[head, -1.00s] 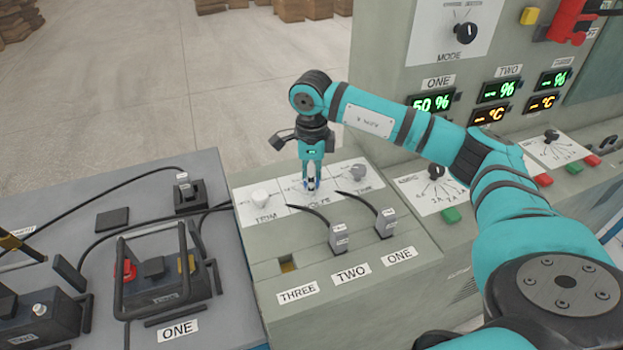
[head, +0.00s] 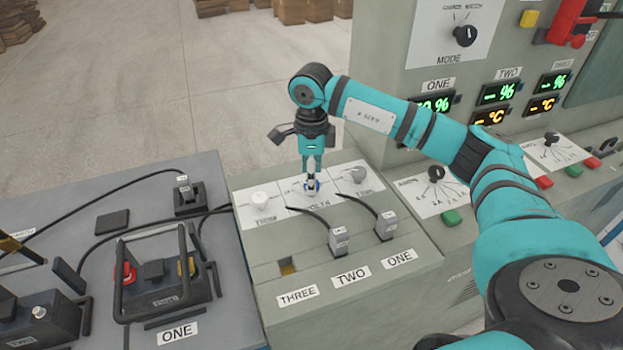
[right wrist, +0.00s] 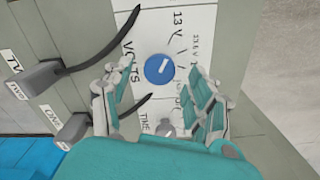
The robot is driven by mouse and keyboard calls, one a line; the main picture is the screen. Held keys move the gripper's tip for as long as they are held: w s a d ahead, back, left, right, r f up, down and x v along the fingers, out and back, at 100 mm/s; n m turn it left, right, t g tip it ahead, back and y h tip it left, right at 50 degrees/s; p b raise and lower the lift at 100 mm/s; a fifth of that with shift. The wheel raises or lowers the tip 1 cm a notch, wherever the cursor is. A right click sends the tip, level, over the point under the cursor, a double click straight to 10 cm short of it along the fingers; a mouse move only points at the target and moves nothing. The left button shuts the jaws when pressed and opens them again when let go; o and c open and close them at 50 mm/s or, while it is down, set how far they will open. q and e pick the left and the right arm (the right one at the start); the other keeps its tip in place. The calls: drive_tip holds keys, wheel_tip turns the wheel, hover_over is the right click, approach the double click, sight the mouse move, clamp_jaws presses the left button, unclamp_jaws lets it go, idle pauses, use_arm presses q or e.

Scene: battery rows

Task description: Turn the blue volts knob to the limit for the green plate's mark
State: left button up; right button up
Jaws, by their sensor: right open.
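The blue volts knob (right wrist: 159,70) is round with a white pointer line. It sits on a white dial plate (right wrist: 152,33) marked VOLTS, with 13 V and other voltage marks, some too small to read. The pointer slants to the upper right in the right wrist view. My right gripper (right wrist: 158,82) is open, with a finger on each side below the knob in that view. In the head view my right gripper (head: 312,172) points down just above the knob (head: 313,186), apart from it as far as I can tell. I cannot make out a green plate. My left gripper is not in view.
A white TRIM knob (head: 261,199) and a grey TIME knob (head: 358,174) flank the volts knob. Two grey plugs (head: 339,238) (head: 385,225) with black cables stand in front. A caged battery (head: 152,288) is at left. A green button (head: 451,217) lies to the right.

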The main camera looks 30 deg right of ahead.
wheel_tip(320, 180, up, 10)
drive_tip(key=shift+r, duration=0.15)
idle(0.6)
